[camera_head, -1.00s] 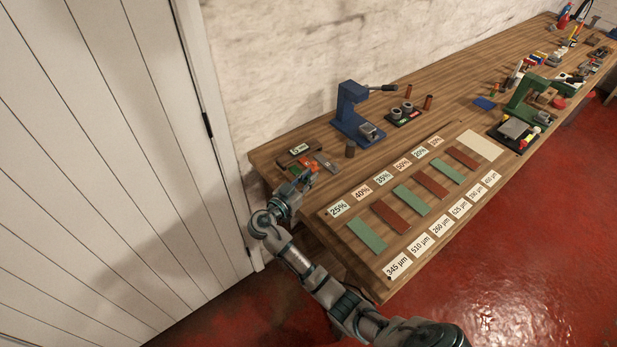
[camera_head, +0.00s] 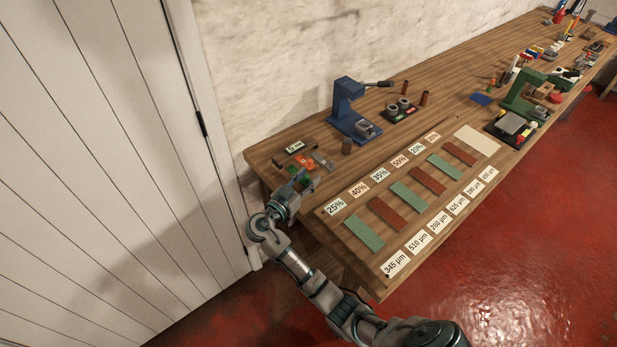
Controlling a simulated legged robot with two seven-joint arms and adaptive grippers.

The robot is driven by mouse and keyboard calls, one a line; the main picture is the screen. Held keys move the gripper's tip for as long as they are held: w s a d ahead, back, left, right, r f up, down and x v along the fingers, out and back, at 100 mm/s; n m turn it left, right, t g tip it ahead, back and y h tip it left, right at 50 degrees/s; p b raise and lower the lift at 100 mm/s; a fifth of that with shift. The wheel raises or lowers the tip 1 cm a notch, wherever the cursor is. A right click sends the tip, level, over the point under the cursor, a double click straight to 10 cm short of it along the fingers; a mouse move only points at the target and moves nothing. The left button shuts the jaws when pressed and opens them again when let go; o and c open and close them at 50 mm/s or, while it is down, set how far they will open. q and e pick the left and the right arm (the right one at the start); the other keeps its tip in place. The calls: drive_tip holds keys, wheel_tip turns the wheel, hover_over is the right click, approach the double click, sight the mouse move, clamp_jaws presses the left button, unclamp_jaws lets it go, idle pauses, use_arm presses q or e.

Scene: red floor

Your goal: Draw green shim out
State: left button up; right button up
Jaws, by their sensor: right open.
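My right gripper (camera_head: 297,183) is open at the left end of the wooden bench, its arm coming up from the bottom right. It is just in front of a small cluster of flat pieces with an orange-red piece (camera_head: 304,162) and a grey piece (camera_head: 322,160). A bit of green shows beside the fingers, but it is partly hidden and too small to tell whether it is a shim. Larger flat green strips (camera_head: 363,232) lie on the labelled board, alternating with red-brown strips (camera_head: 388,214). My left gripper is not in view.
A green press (camera_head: 522,97) stands farther right. The white door (camera_head: 90,150) and wall bound the left and back. Red floor lies in front.

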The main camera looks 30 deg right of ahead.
drive_tip(key=v, duration=1.1)
drive_tip(key=shift+s+a, duration=0.1)
drive_tip(key=shift+a, duration=0.05)
